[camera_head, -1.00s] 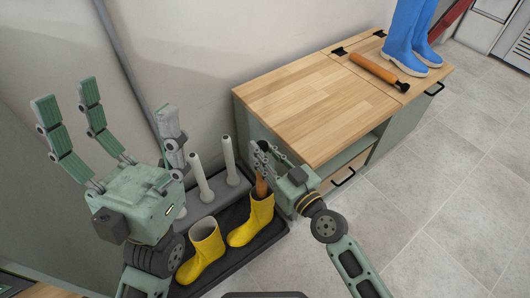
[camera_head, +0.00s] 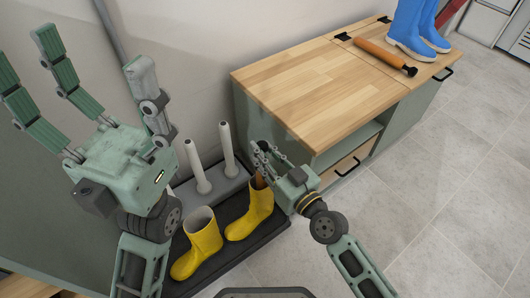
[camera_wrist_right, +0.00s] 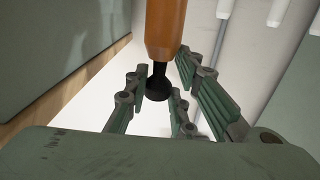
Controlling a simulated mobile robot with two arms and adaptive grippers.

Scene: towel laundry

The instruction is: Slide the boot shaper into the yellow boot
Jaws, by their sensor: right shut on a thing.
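Two yellow boots stand on a dark tray; the right one (camera_head: 250,214) has my right gripper (camera_head: 262,156) above its opening. That gripper is shut on an orange boot shaper (camera_head: 258,182), whose lower part goes into this boot's top. In the right wrist view the shaper's orange body (camera_wrist_right: 165,28) and black knob (camera_wrist_right: 158,84) show between the green fingers. How deep it sits is hidden by the boot and gripper. The left yellow boot (camera_head: 198,246) shows nothing in its opening. My left gripper (camera_head: 88,85) is open and empty, raised at the left.
A wooden-topped cabinet (camera_head: 310,92) stands close beside my right gripper. A second boot shaper (camera_head: 384,57) and blue boots (camera_head: 409,30) are on it. Floor at right is clear.

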